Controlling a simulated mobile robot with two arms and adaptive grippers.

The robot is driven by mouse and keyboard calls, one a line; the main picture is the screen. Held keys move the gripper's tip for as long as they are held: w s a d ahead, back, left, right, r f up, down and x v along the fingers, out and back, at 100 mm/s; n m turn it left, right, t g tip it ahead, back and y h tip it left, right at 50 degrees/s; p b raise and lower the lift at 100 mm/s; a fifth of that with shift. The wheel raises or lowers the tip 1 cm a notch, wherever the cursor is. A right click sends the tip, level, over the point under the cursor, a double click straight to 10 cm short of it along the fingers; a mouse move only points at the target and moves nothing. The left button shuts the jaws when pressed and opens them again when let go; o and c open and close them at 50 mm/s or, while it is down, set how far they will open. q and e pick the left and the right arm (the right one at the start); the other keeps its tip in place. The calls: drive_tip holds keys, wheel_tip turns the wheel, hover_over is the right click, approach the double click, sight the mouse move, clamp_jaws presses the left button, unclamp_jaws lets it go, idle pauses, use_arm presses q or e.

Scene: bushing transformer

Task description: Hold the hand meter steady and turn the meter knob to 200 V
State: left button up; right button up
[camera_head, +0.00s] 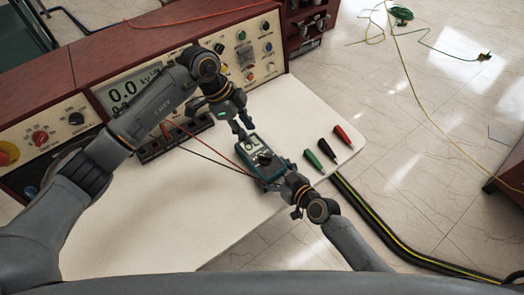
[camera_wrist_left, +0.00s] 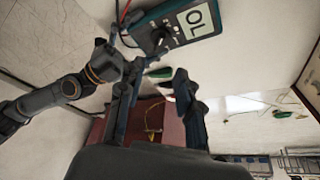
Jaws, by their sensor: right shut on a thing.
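The teal hand meter (camera_head: 252,146) lies on the white tabletop, its dark round knob (camera_head: 265,159) below its screen. My right gripper (camera_head: 274,182) is shut on the meter's lower end, where the leads join. My left gripper (camera_head: 242,129) is above the meter's upper end. In its wrist view its fingers (camera_wrist_left: 157,84) are apart with nothing between them.
Green (camera_head: 312,158), black (camera_head: 327,148) and red (camera_head: 343,135) clips lie right of the meter. A red-brown console (camera_head: 180,50) stands behind. Red and black leads run from it to the meter. The table's front left is clear.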

sight(264, 155)
use_arm(q)
drive_tip(key=x, duration=1.1)
drive_tip(key=shift+f, duration=0.15)
clamp_jaws()
